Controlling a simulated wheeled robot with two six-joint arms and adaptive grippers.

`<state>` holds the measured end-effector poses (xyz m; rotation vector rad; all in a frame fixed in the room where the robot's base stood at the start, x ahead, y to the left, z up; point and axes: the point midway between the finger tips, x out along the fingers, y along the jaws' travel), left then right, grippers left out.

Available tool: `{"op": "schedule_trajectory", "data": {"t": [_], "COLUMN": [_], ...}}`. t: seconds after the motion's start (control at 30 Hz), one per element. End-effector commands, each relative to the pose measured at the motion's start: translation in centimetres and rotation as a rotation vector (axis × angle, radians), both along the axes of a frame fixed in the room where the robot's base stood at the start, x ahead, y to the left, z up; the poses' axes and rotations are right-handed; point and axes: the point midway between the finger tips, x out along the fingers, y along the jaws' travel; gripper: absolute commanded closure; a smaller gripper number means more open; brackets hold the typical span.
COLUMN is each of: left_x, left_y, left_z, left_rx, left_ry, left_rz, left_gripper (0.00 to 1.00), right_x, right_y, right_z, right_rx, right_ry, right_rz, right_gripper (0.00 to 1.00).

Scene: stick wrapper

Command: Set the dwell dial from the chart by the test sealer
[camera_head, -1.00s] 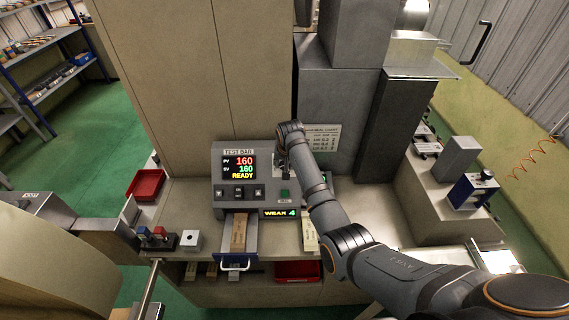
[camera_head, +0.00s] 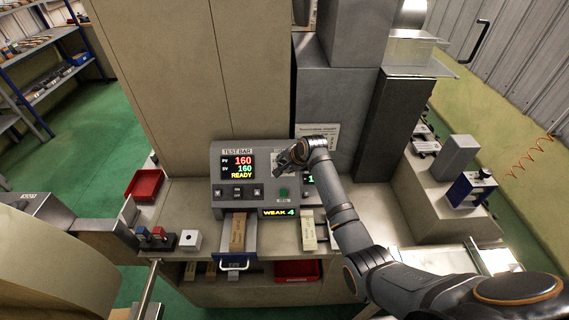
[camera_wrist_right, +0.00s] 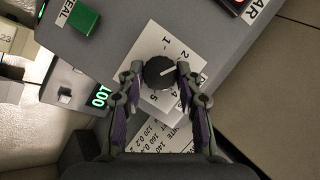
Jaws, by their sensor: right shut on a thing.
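The test sealer (camera_head: 219,190) stands on the bench, with its screen (camera_head: 238,166) reading PV 160, SV 160, READY. A lower display (camera_head: 280,212) reads WEAK 4. My right gripper (camera_head: 287,161) is at the sealer's upper right. In the wrist view my right gripper (camera_wrist_right: 159,72) is shut on the black dwell dial (camera_wrist_right: 158,73), one finger on each side. Its white pointer line aims right and slightly up, below the 2. The seal chart (camera_head: 326,128) hangs behind, partly covered by my wrist. My left gripper is out of view.
A green seal button (camera_wrist_right: 84,20) is beside the dial plate. A brown strip (camera_head: 238,232) lies in the sealer's tray, and a pale strip (camera_head: 308,232) lies right of it. A red bin (camera_head: 147,184) stands at left. Tall cabinets close off the back.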

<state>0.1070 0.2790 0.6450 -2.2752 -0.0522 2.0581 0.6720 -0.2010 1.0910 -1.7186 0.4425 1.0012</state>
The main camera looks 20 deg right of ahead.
Motion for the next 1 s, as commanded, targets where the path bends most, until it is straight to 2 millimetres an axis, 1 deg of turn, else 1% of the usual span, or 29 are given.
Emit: {"op": "schedule_trajectory", "data": {"t": [0.5,0.73,1.0], "left_x": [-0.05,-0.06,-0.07], "left_y": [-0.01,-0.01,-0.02], "left_z": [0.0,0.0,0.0], "left_rx": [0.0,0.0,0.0], "left_ry": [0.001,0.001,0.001], "left_rz": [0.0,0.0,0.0], "left_gripper": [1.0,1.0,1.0], "right_x": [-0.3,-0.33,-0.34], "right_y": [-0.05,-0.03,-0.03], "right_z": [-0.24,-0.27,-0.28], "right_rx": [0.306,0.396,0.449], "right_ry": [-0.089,-0.116,-0.131], "right_rz": [-0.32,-0.414,-0.468], "right_gripper": [0.96,0.96,0.96]}}
